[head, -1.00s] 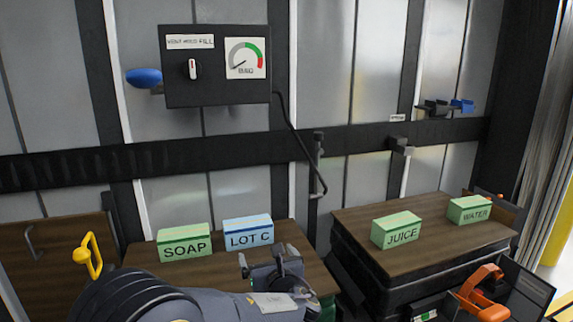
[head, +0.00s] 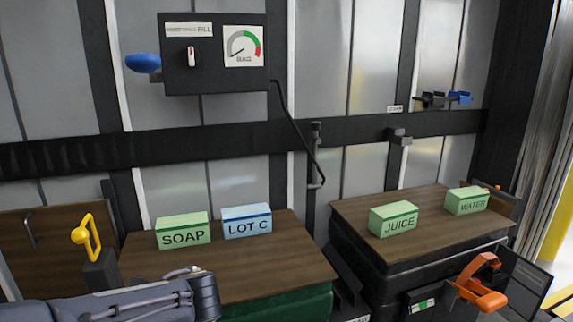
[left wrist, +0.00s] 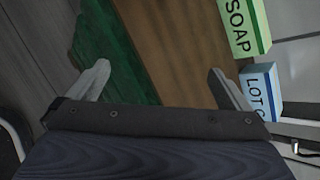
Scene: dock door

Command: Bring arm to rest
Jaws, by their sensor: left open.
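My left arm (head: 120,305) lies low across the bottom left of the head view, in front of the wooden top that bears the soap and lot C boxes. My left gripper (left wrist: 160,85) shows in the left wrist view with its two fingers wide apart and nothing between them. The green SOAP box (head: 183,231) and the blue LOT C box (head: 247,221) stand upright side by side, apart from the gripper. They also show at the right of the wrist view. My right gripper is not in view.
A black panel (head: 214,75) with a knob and gauge hangs on the wall. JUICE (head: 394,219) and WATER (head: 467,201) boxes stand on the right wooden top (head: 435,228). A yellow handle (head: 86,235) is at left, an orange handle (head: 481,284) at lower right.

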